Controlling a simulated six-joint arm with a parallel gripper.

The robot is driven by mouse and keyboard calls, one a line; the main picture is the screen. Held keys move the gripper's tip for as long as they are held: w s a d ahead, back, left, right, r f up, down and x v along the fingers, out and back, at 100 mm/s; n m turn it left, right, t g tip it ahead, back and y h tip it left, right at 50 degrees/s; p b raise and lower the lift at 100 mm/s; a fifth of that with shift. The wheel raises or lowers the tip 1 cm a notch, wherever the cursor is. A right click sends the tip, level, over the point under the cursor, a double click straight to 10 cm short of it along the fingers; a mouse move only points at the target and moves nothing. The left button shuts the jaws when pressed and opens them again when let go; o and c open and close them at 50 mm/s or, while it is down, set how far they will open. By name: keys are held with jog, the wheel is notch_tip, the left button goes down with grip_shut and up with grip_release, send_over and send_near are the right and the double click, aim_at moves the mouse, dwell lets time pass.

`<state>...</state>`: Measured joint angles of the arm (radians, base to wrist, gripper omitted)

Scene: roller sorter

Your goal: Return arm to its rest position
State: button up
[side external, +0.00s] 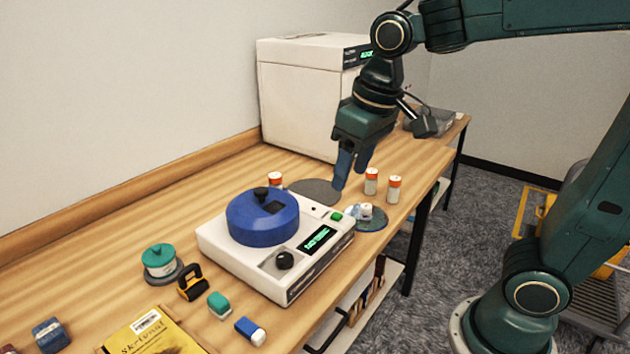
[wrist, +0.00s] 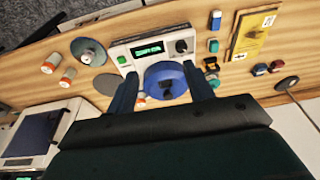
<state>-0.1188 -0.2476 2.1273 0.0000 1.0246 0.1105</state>
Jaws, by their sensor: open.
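My gripper (side external: 352,172) hangs above the table behind the roller sorter, fingers pointing down. In the wrist view its two fingers (wrist: 168,88) are spread apart with nothing held between them. The roller sorter (side external: 222,246) is a white box with a green-lit display, a black knob and a green button. A round blue lid (side external: 262,226) with a black handle sits on its top. The sorter also shows in the wrist view (wrist: 130,52), beyond the fingertips. The gripper appears apart from the sorter and from the bottles near it.
Orange-capped white bottles (side external: 371,182) stand right of my gripper, near a clear round dish (side external: 376,222) holding a small white item. A dark disc (side external: 318,187) lies below the gripper. A large white machine (side external: 300,100) stands behind. A yellow book (side external: 150,335) and small items lie front left.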

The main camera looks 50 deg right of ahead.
jog(key=s+d+f+t, duration=0.1)
jog(key=s+d+t, duration=0.1)
jog(key=s, duration=0.9)
jog(key=shift+d+f+t, duration=0.3)
jog(key=shift+d+t, duration=0.1)
jog(key=shift+d, duration=0.35)
